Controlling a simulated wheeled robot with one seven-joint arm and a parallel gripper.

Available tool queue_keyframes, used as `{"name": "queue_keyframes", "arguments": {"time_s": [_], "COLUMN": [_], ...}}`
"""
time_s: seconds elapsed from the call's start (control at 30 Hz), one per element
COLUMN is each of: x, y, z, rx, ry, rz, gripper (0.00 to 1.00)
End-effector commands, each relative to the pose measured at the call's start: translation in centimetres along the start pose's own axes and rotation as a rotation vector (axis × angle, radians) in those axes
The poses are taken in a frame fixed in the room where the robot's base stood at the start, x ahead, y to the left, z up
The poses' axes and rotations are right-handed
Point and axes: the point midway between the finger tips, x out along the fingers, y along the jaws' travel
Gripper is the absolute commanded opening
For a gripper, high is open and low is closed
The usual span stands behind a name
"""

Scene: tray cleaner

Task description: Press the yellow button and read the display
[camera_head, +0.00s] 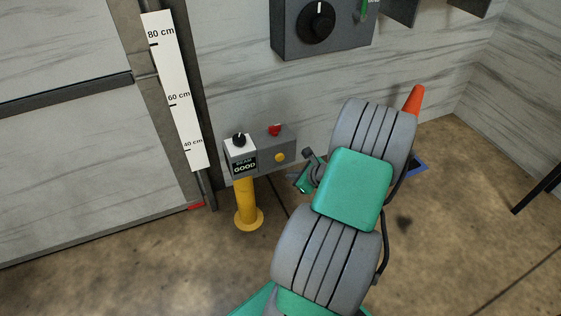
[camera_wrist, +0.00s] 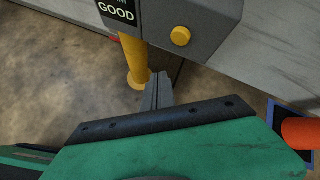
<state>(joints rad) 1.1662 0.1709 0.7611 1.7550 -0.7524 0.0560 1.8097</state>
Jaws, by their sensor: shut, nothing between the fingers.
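The yellow button (camera_head: 280,157) is on the front of a grey control box (camera_head: 292,142) on a yellow post. The display (camera_head: 244,164) beside it, on the left, shows "GOOD" with a smaller line above that is hard to read. In the wrist view the yellow button (camera_wrist: 181,36) is above my gripper, and the display (camera_wrist: 116,10) is cut off at the top. My gripper (camera_wrist: 160,77) is shut and empty, below the box and apart from the button. In the head view my gripper (camera_head: 308,153) is just right of the box, partly hidden by my arm.
A black knob (camera_head: 239,139) and a red knob (camera_head: 275,130) sit on top of the box. The yellow post (camera_head: 246,203) stands on the floor. A height scale (camera_head: 174,90) is left, a larger grey box (camera_head: 321,27) above, and an orange cone (camera_head: 414,100) behind my arm.

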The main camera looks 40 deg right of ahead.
Motion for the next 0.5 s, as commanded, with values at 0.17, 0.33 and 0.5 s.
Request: {"name": "queue_keyframes", "arguments": {"time_s": [0.17,0.33,0.5], "x": [2.2,3.2,3.7], "y": [-1.2,-2.2,-2.7], "z": [1.1,2.2,2.7], "rx": [-0.004,0.000,0.000], "ry": [0.000,0.001,0.001], "rz": [0.002,0.002,0.001], "gripper": [0.00,0.00,0.00]}}
